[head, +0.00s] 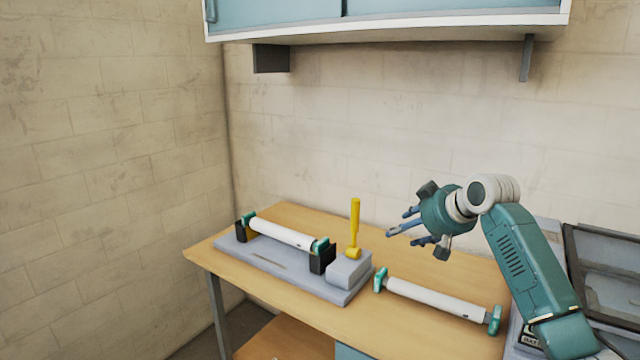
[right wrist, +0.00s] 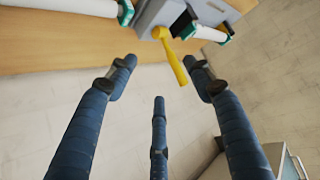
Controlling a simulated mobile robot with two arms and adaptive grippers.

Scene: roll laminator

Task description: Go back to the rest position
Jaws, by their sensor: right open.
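My right gripper (head: 408,228) is open and empty in the air above the table, to the right of the yellow lever. Its three spread blue fingers show in the right wrist view (right wrist: 160,85) with nothing between them. The laminator base (head: 278,268) is a grey plate on the table, with one white roller (head: 282,234) set between its black supports. The yellow lever (head: 355,222) stands upright on a grey block (head: 349,268) and also shows in the right wrist view (right wrist: 173,58). A second white roller (head: 436,299) with green ends lies on the table. My left gripper is not in view.
The wooden table (head: 400,335) has bare room at its front. A dark-framed machine (head: 605,260) stands at the right, behind my right arm. A blue wall cabinet (head: 450,8) hangs above the table. Brick walls close off the left and back.

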